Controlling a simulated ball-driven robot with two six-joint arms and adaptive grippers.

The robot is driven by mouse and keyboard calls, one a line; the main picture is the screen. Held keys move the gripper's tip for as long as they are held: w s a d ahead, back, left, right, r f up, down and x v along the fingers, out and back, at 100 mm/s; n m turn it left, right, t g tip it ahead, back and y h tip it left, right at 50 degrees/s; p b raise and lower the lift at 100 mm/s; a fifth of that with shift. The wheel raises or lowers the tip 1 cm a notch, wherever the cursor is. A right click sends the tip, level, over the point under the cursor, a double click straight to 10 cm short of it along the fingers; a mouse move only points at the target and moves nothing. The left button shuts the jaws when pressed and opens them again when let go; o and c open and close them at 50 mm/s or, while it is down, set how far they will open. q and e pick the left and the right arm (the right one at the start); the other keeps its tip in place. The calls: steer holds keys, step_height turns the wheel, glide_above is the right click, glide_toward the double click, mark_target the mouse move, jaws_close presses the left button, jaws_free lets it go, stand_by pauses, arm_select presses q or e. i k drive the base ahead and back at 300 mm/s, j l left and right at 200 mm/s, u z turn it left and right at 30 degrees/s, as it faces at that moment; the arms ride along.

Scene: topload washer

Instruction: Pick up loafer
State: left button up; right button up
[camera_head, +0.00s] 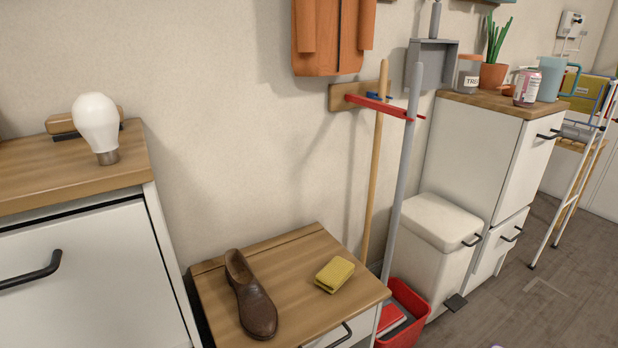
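A brown leather loafer (251,298) lies upright on the low wooden-topped cabinet (290,254) at the bottom centre. Its toe points towards the front and its opening is towards the wall. Nothing touches the loafer apart from the cabinet top. Neither of my grippers shows in the head view.
A yellow folded cloth or sponge (334,274) lies right of the loafer. A taller cabinet (88,270) with a light bulb (97,126) stands left. Broom and mop handles (374,160) lean behind, above a red bucket (407,318). A white bin (432,250) stands right.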

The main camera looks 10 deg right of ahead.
mark_target(258, 315)
steer(key=k+l+z, duration=0.15)
steer(key=k, duration=0.3)
steer(key=k+l+z, duration=0.15)
steer(key=k+l, duration=0.3)
